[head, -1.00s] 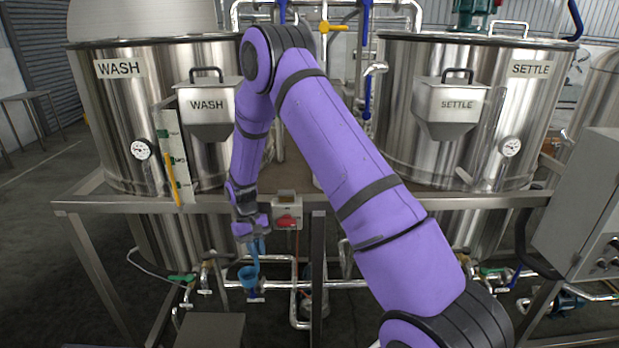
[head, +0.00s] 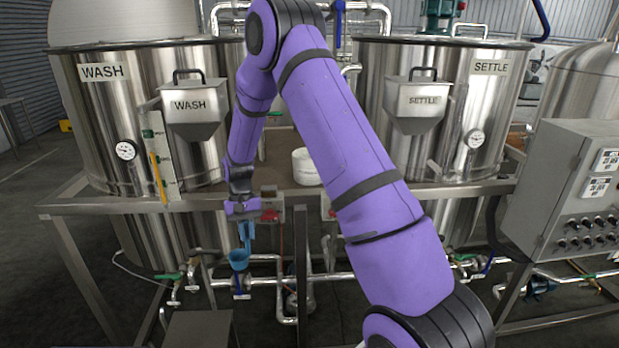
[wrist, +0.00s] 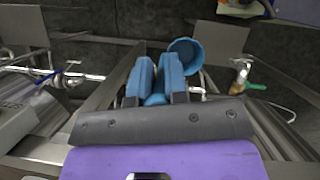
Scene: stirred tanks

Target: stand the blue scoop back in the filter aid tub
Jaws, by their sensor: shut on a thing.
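The blue scoop (head: 239,259) hangs cup-down from my gripper (head: 243,216), in front of the bench's front edge and below its top. In the wrist view the scoop's round cup (wrist: 186,55) shows beyond the two blue fingertips of my gripper (wrist: 157,84), which are shut on its handle. A white round tub (head: 306,167), perhaps the filter aid tub, stands on the bench between the two tanks. It is to the right of my gripper and partly beside my arm. Its inside cannot be made out.
The wash tank (head: 100,110) with its hopper stands left and the settle tank (head: 480,90) right. A grey control cabinet (head: 570,190) is at the far right. Pipes and valves (head: 310,277) run below the bench edge (head: 120,204). A small grey step or stool (head: 198,328) is low in front.

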